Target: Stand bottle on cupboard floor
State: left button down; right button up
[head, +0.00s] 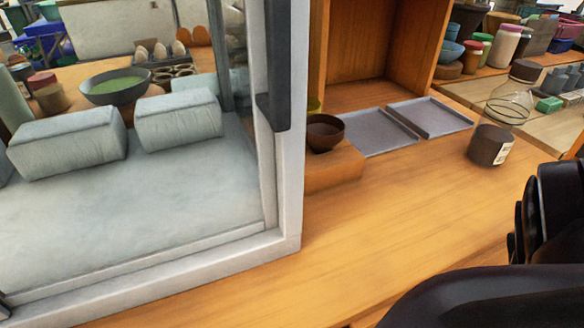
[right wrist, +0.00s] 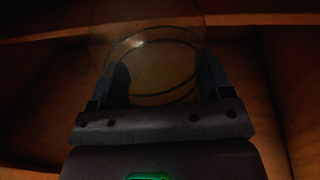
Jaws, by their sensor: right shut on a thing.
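In the dark right wrist view, my right gripper (right wrist: 163,78) has its two fingers on either side of a clear, round glass thing, which looks like the bottle (right wrist: 155,48). I see its circular edges between the fingers; its lower end and any contact below are hidden. Brown wooden boards, apparently the cupboard (right wrist: 265,60), surround it. In the head view my right arm comes in at the lower right, with its gripper out of view. Another clear bottle with a dark cap and dark lower part (head: 490,145) stands on the wooden counter.
The wooden counter (head: 400,215) is clear in front. Two grey trays (head: 430,117) lie behind, beside a brown bowl (head: 325,132) on a wooden block. A white-framed case (head: 150,200) with grey cushions fills the left. Shelves of jars stand at the right.

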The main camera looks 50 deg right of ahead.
jog(key=f+b, duration=0.1)
jog(key=f, duration=0.2)
jog(key=f+b, duration=0.1)
jog(key=f, duration=0.1)
jog(key=shift+s+f+b, duration=0.2)
jog(key=shift+f+b, duration=0.1)
jog(key=shift+f, duration=0.1)
jog(key=shift+w+f, duration=0.1)
jog(key=shift+f, duration=0.15)
notch_tip(320, 180, down, 4)
jog(key=shift+r+b, duration=0.2)
jog(key=shift+b, duration=0.75)
pick_arm(q)
jog(key=shift+a+r+n+t, duration=0.1)
jog(key=shift+a+n+t, duration=0.4)
jog(key=shift+t, duration=0.5)
pick_arm(e)
jog(key=shift+w, duration=0.1)
jog(key=shift+f, duration=0.15)
jog(key=o, duration=1.2)
jog(key=shift+c, duration=0.2)
